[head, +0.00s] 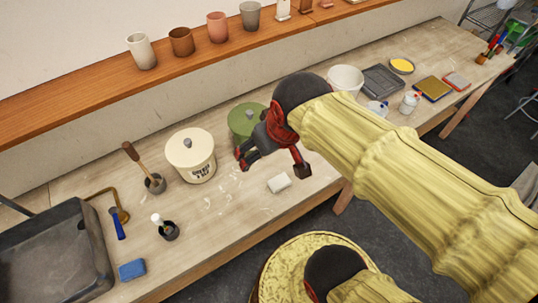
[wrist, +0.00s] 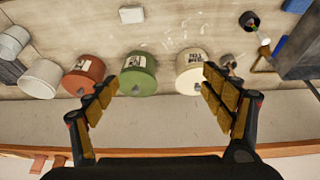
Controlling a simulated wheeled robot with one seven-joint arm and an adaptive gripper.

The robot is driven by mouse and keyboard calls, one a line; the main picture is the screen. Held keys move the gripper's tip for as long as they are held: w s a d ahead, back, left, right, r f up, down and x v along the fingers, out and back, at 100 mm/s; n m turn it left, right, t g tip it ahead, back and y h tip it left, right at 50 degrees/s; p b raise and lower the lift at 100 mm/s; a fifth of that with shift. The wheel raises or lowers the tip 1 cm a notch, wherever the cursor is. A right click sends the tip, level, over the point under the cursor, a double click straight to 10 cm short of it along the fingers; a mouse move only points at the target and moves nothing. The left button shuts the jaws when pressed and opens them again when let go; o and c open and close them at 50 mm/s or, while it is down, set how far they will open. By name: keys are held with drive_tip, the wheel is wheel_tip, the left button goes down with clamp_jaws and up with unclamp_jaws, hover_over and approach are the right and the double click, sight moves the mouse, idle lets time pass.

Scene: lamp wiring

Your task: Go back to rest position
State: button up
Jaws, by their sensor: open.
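My gripper (head: 272,163) hangs at the end of my yellow-sleeved arm, above the workbench (head: 235,225), in front of the green lidded canister (head: 245,120). Its two fingers are spread wide with nothing between them. In the wrist view my gripper (wrist: 160,80) also shows open, its padded fingers on either side. That view sees the bench upside down, with the green canister (wrist: 138,76), a cream canister (wrist: 193,73) and a red-brown canister (wrist: 84,74) beyond the fingers. The red-brown canister is hidden behind my arm in the head view.
A white block (head: 279,184) lies near the bench's front edge. The cream canister (head: 191,155), a brush pot (head: 154,183), a blue sponge (head: 132,269) and a dark sink (head: 55,255) stand left. Cups line the wooden shelf (head: 100,92). A white bucket (head: 346,80) stands right.

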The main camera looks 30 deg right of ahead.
drive_tip(key=shift+t, duration=0.4)
drive_tip(key=s+r, duration=0.1)
drive_tip(key=s+a+r, duration=0.1)
drive_tip(key=s, duration=0.1)
drive_tip(key=shift+s+a, duration=0.15)
wheel_tip(320, 180, down, 12)
drive_tip(key=b, duration=1.2)
